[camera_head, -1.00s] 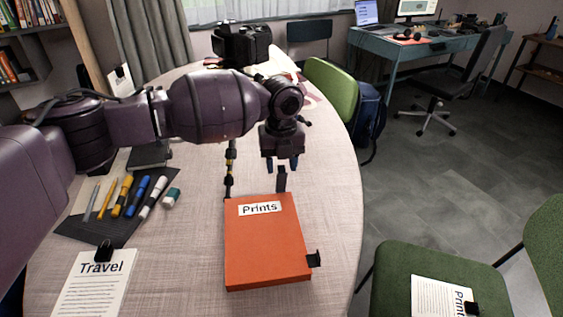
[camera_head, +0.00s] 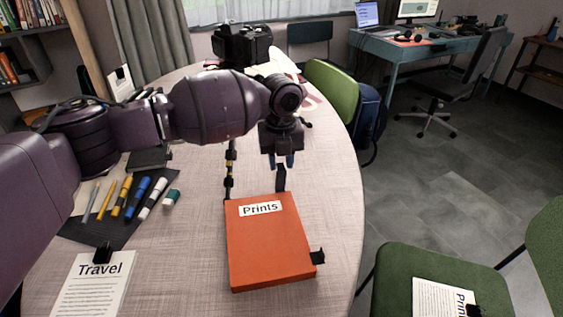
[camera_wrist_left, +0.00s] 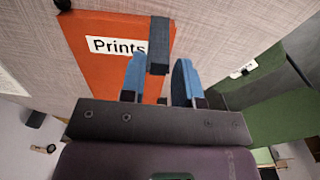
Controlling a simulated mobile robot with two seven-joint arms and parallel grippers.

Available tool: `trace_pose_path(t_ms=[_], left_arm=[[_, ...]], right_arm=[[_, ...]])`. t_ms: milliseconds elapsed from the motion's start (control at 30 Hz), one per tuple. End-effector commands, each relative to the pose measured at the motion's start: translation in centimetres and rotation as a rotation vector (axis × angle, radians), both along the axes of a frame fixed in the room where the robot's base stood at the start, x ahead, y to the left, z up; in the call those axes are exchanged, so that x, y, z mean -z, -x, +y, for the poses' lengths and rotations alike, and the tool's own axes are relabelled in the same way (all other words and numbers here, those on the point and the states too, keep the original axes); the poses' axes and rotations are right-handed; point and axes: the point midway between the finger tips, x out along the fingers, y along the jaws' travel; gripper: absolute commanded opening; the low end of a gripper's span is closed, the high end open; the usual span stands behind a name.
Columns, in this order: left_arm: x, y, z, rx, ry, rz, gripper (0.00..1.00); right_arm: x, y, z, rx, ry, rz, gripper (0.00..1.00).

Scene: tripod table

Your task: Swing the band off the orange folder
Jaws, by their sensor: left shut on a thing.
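The orange folder (camera_head: 268,252) lies flat on the table, its white "Prints" label facing up; part of it shows in the left wrist view (camera_wrist_left: 100,75). The dark band (camera_head: 280,180) stands up at the folder's far edge, reaching towards my left gripper (camera_head: 283,161). In the left wrist view the band (camera_wrist_left: 159,45) lies between the blue fingers of my left gripper (camera_wrist_left: 160,80), which is shut on it. A small black tab (camera_head: 318,257) sticks out at the folder's right edge. My right gripper is not in view.
A dark mat (camera_head: 85,230) with pens and an eraser (camera_head: 172,197) lies left of the folder, near a "Travel" sheet (camera_head: 90,285). A thin dark stand (camera_head: 229,170) rises beside the folder's far left corner. A green chair (camera_head: 425,270) stands right of the table.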

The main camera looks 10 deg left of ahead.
Motion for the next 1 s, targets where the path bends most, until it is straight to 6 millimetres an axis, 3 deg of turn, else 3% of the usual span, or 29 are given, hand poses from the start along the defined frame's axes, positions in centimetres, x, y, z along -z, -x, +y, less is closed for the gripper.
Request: trace_pose_path(t_ms=[400, 1000], left_arm=[[1.1, -2.7, 0.8, 0.0, 0.001, 0.006, 0.19], [2.1, -4.3, 1.1, 0.002, 0.0, 0.008, 0.19]], right_arm=[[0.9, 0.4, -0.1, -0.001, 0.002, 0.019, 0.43], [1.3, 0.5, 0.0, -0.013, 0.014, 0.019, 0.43]])
